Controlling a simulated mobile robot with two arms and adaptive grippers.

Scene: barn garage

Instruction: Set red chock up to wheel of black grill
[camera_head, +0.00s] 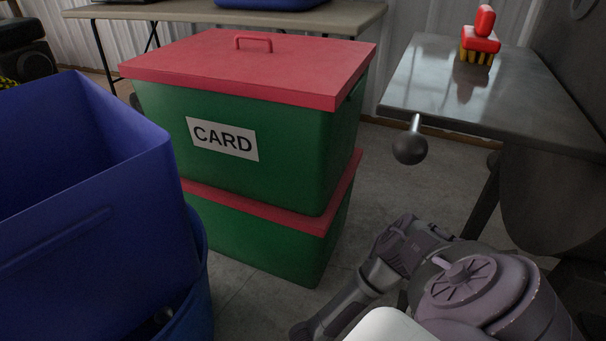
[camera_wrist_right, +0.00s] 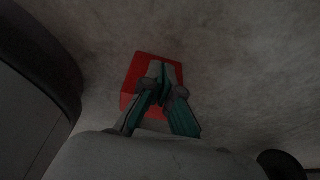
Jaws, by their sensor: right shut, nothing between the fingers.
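The red chock (camera_wrist_right: 134,82) lies on the concrete floor in the right wrist view, partly hidden behind my fingers. My right gripper (camera_wrist_right: 160,70) is shut and empty, its fingertips in front of the chock; I cannot tell whether they touch it. A dark round edge at the left of that view (camera_wrist_right: 62,60) looks like a wheel, with a floor gap between it and the chock. The black grill (camera_head: 565,190) stands at the right of the head view, with its side shelf (camera_head: 540,105). The head view does not show the chock or the right gripper. My left gripper is not in view.
Stacked green boxes with red lids (camera_head: 265,130) stand mid-view, the upper labelled CARD. A blue bin (camera_head: 90,190) is at the left. A red and yellow object (camera_head: 480,42) sits on the grill shelf. Some floor (camera_head: 385,190) is clear between boxes and grill.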

